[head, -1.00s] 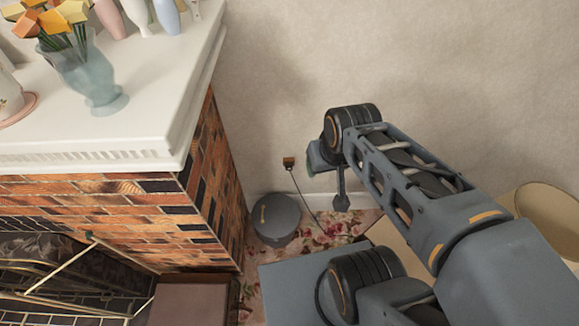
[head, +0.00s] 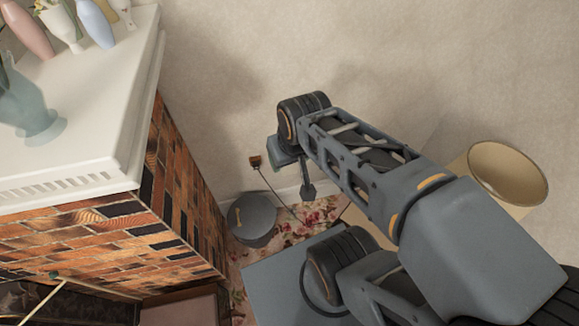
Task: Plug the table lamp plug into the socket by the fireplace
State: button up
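A small brown fitting (head: 255,161) sits low on the wall beside the fireplace. A thin dark cord (head: 277,190) runs from it down and right toward the floor, then goes out of sight. I cannot tell socket from plug there. A round beige lampshade (head: 508,172) shows at the right, partly behind my arm; I take it for the table lamp. My gripper (head: 307,188) hangs below the arm's end joint, to the right of the fitting and apart from it in the picture. Its fingers are small and mostly hidden, so I cannot see whether they hold anything.
The brick fireplace (head: 110,250) and its white mantel (head: 90,120) with vases fill the left. A round grey object (head: 251,217) stands on the floral rug (head: 315,215) below the fitting. A beige surface (head: 455,172) lies under the shade. The wall above my arm is clear.

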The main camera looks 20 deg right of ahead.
aim_at(255, 164)
jog(key=u, duration=1.75)
jog(key=k, duration=0.35)
jog(key=z, duration=0.65)
